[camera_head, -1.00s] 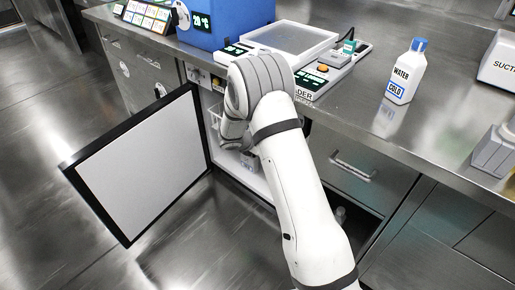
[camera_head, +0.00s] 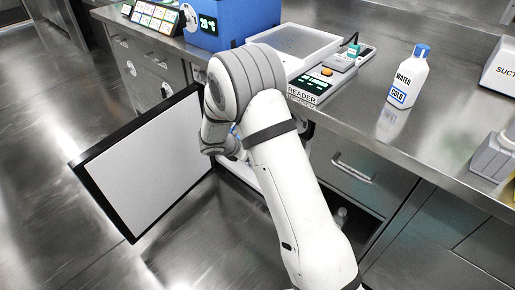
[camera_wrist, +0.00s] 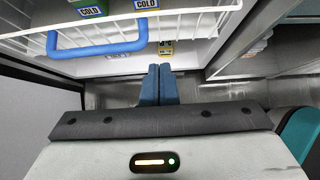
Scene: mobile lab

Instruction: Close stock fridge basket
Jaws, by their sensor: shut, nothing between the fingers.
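The stock fridge's door (camera_head: 150,165), a white panel in a black frame, stands open in the head view. In the wrist view, the white wire basket (camera_wrist: 190,12) spans the top of the picture, with a blue handle (camera_wrist: 97,47) on its front. Boxes marked COLD (camera_wrist: 90,10) sit in the basket. My gripper (camera_wrist: 158,70) shows two blue fingers pressed together and empty. Its tips are just below and right of the handle's right end in the picture; I cannot tell if they touch the basket. In the head view my arm hides the gripper and most of the fridge opening.
The bench above holds a blue box (camera_head: 235,22), a reader (camera_head: 313,84) and a water bottle (camera_head: 407,78). A drawer front (camera_head: 350,170) is right of the fridge. Open floor (camera_head: 185,235) lies in front of the door.

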